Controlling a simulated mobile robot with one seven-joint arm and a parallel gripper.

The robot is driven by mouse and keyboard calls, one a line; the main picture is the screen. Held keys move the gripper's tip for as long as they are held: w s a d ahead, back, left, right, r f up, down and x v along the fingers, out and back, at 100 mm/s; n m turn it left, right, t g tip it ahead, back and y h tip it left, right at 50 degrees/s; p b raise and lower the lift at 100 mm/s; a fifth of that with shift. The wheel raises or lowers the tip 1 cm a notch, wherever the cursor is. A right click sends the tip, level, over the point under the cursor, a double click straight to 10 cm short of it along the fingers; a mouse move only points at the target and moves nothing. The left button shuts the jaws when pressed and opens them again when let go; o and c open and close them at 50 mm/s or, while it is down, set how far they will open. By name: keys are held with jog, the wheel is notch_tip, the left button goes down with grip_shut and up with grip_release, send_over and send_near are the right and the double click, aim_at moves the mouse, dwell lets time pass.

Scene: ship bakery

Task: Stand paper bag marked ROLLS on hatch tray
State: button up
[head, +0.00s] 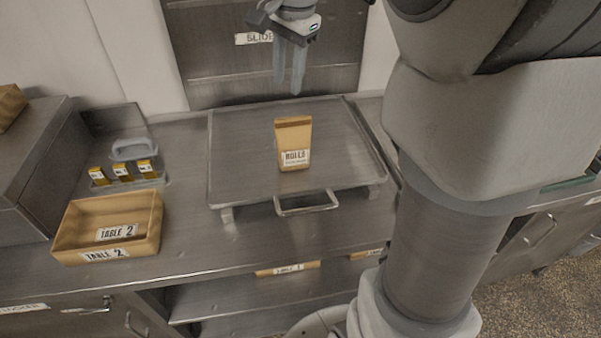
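The paper bag marked ROLLS (294,138) is tan with a folded brown top and a white label facing me. It stands upright on the hatch tray (235,160), a grey metal tray with a raised rim and a front handle, near the tray's middle. My gripper (291,88) hangs fingers down, above the bag in the picture and apart from it. Its two fingers show a gap with nothing between them. The bag's back side is hidden.
A tan box marked TABLE 2 (75,222) stands on the counter at left. Behind it is a small rack (128,178) with yellow labelled items. A closed metal hatch (215,60) rises behind the tray. More labelled boxes (288,269) sit on the shelf below.

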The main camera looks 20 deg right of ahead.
jog(key=s+a+f+n+t, duration=0.1)
jog(key=s+a+f+n, duration=0.1)
jog(key=s+n, duration=0.4)
jog(key=s+a+f+n+t, duration=0.2)
jog(key=s+n, duration=0.4)
jog(key=s, duration=0.8)
jog(key=shift+s+a+f+n, duration=0.15)
jog(key=shift+a+f+n, duration=0.25)
jog(key=shift+a, duration=0.6)
